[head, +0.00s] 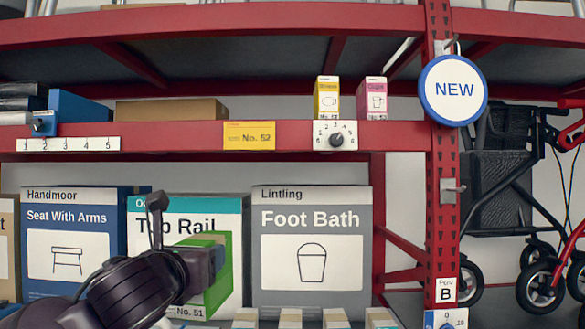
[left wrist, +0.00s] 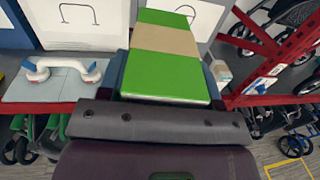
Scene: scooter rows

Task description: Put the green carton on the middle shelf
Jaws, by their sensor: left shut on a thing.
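My left gripper (head: 207,262) is shut on the green carton (head: 218,284), in front of the Top Rail box in the head view. The gripper hides part of the carton. In the left wrist view the green carton (left wrist: 168,83) shows a tan band across it and extends beyond the grey gripper parts. The middle shelf (head: 200,139) has a red front beam, higher in the head view than the carton. A yellow carton (head: 327,98) and a pink carton (head: 371,98) stand on it. My right gripper is not in view.
A yellow No. 52 label (head: 249,135) and a dial plate (head: 335,135) are on the beam. A brown box (head: 171,110) lies left on the shelf, with a gap before the yellow carton. Foot Bath box (head: 312,252) stands below. A red post (head: 442,200) carries a NEW sign (head: 453,90).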

